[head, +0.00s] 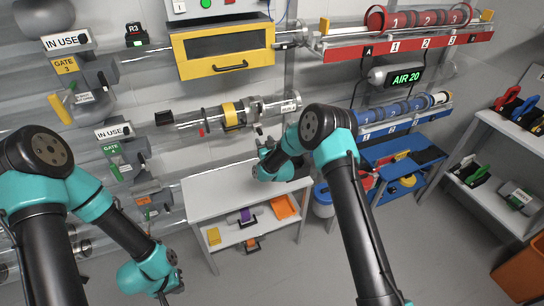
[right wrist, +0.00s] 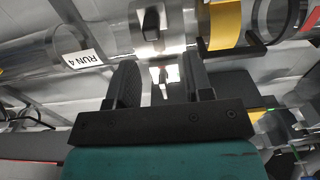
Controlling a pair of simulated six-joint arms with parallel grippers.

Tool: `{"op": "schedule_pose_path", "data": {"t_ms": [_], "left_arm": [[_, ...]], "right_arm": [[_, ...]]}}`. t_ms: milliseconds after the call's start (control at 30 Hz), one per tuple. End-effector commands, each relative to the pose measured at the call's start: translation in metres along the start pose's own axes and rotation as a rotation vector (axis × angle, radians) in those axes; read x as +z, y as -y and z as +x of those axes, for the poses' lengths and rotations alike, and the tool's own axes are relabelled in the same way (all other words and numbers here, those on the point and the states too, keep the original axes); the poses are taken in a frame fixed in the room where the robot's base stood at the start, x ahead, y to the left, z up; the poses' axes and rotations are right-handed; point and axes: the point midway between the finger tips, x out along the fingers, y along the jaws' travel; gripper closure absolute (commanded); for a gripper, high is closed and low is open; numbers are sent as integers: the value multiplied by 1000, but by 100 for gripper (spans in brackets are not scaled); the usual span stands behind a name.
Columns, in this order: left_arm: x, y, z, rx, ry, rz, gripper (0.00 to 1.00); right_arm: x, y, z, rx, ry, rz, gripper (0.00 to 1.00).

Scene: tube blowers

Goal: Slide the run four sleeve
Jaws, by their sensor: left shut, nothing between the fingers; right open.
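The run four tube is the clear horizontal tube with the RUN 4 label (right wrist: 84,60) in the right wrist view. On it, a silvery metal sleeve (right wrist: 163,38) carries a black knob (right wrist: 152,22). In the head view the sleeve (head: 257,110) sits just right of a yellow band. My right gripper (right wrist: 163,75) is open, its two dark fingers apart just below the sleeve; a bright small part shows between them, and I cannot tell whether they touch it. In the head view my right gripper (head: 263,143) is partly hidden by its arm. My left gripper (head: 165,292) is shut and empty, low at left.
A yellow band (right wrist: 224,22) sits beside the sleeve. A yellow-framed box (head: 222,48) hangs above the tube. A white shelf table (head: 225,190) stands below. A red rack (head: 400,45) and a blue rack (head: 405,118) are at right. The floor in front is clear.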

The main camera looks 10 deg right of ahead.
Motion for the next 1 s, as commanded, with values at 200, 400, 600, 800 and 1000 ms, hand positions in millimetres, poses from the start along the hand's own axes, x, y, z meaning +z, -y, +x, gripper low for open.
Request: {"op": "schedule_pose_path", "data": {"t_ms": [200,400,600,800,1000], "left_arm": [[0,0,0,0,0,0,100],[0,0,0,0,0,0,100],[0,0,0,0,0,0,100],[0,0,0,0,0,0,100],[0,0,0,0,0,0,100]], "right_arm": [[0,0,-36,-1,2,0,53],[0,1,-69,-2,2,0,53],[0,2,-88,-3,1,-1,53],[0,1,-92,-2,-1,-1,53],[0,1,-91,-2,-1,1,59]]}}
